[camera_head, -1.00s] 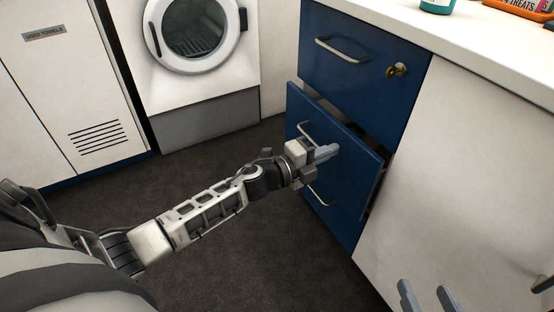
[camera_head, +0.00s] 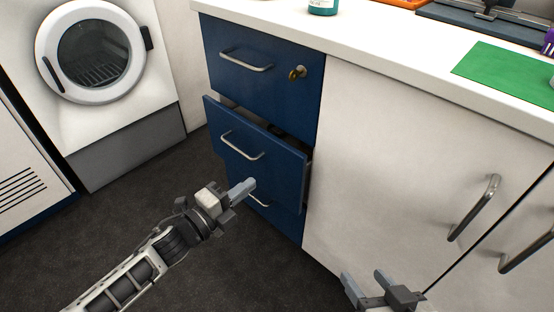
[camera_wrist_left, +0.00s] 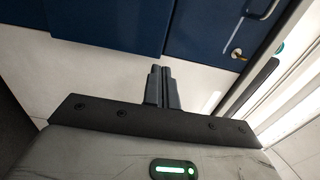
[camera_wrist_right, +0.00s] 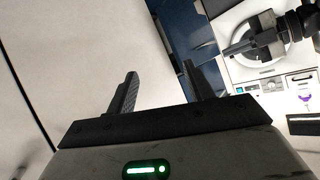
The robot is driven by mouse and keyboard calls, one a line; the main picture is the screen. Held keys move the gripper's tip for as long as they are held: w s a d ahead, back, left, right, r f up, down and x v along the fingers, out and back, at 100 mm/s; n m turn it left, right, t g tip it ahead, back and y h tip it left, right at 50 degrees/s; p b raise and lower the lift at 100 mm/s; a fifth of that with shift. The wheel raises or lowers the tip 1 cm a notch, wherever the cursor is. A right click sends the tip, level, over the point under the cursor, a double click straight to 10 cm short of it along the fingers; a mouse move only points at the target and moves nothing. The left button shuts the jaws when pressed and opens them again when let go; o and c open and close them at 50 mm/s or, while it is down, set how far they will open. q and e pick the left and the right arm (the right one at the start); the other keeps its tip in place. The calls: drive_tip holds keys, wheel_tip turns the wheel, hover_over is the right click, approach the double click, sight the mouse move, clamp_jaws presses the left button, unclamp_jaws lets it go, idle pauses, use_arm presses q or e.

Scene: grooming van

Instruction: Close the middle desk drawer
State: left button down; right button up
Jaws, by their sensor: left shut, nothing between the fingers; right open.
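The blue middle drawer (camera_head: 275,155) stands partly open, its front jutting out from the cabinet with a dark gap above and along its right side. Its metal bar handle (camera_head: 241,146) faces me. My left gripper (camera_head: 249,186) is shut and empty; in the head view it overlaps the lower part of the drawer fronts, and I cannot tell whether it touches. In the left wrist view, its closed fingers (camera_wrist_left: 161,72) point toward blue fronts. My right gripper (camera_head: 364,276) is open and empty, low before the white cabinet door. It also shows in the right wrist view (camera_wrist_right: 160,80).
The top drawer (camera_head: 255,75), with a key lock (camera_head: 298,72), is shut. The bottom drawer's handle (camera_head: 259,201) is partly hidden by my left gripper. The white counter (camera_head: 390,50) runs above. A dryer (camera_head: 100,60) stands left; dark floor is open in front.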

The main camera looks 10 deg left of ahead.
sight(291, 154)
use_arm(q)
drive_tip(key=b+x, duration=0.2)
drive_tip(key=x, duration=0.9)
drive_tip(key=shift+w+f, duration=0.1)
drive_tip(key=shift+w+d, duration=0.25)
drive_tip(key=shift+w, duration=0.1)
use_arm(e)
drive_tip(key=r, duration=0.1)
drive_tip(key=a+r+t+y, duration=0.1)
drive_tip(key=shift+r, duration=0.3)
drive_tip(key=shift+d, duration=0.1)
